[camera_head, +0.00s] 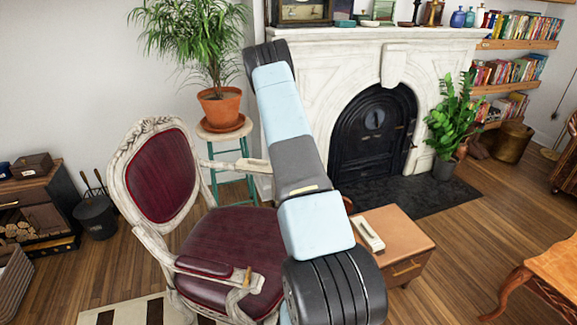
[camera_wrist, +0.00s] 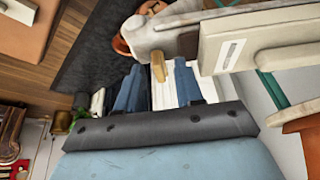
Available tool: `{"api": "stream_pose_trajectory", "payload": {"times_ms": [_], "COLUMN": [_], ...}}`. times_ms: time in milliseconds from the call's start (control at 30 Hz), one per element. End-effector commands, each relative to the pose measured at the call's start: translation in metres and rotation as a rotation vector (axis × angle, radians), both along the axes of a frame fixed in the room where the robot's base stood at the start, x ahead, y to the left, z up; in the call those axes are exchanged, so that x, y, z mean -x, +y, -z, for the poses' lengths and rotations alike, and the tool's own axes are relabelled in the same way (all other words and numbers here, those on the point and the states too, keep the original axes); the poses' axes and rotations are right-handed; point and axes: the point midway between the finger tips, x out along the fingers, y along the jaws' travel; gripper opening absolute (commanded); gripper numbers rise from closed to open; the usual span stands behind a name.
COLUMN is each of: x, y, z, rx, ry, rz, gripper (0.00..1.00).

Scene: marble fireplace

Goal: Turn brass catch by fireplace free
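A small brass-coloured catch (camera_wrist: 158,67) sticks out beside a pale block (camera_wrist: 228,55) with a slotted white plate, in the wrist view. My gripper (camera_wrist: 158,83) has its two blue fingers apart, one on each side of the catch, with gaps visible; I cannot tell whether its tip lies between them in depth. In the head view, my arm hides the gripper and this catch. The pale block there (camera_head: 253,165) sits at the far arm of the red chair (camera_head: 228,235). A small brass-coloured piece (camera_head: 247,277) stands on the chair's near arm.
The white fireplace (camera_head: 300,75) with its black door (camera_head: 372,130) stands behind. A small wooden cabinet (camera_head: 400,232) with a pale object (camera_head: 368,235) on it is right of the chair. A potted plant (camera_head: 218,105) stands on a teal-legged stool (camera_head: 222,150).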

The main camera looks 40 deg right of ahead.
Motion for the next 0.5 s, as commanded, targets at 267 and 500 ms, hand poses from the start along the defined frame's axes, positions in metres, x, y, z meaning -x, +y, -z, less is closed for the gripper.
{"api": "stream_pose_trajectory", "payload": {"times_ms": [267,500], "x": [0.005,0.015], "y": [0.005,0.018], "z": [-0.019,-0.057], "rx": [0.001,0.001], "ry": [-0.001,0.000], "rz": [0.000,-0.001], "gripper": [0.36,0.36]}}
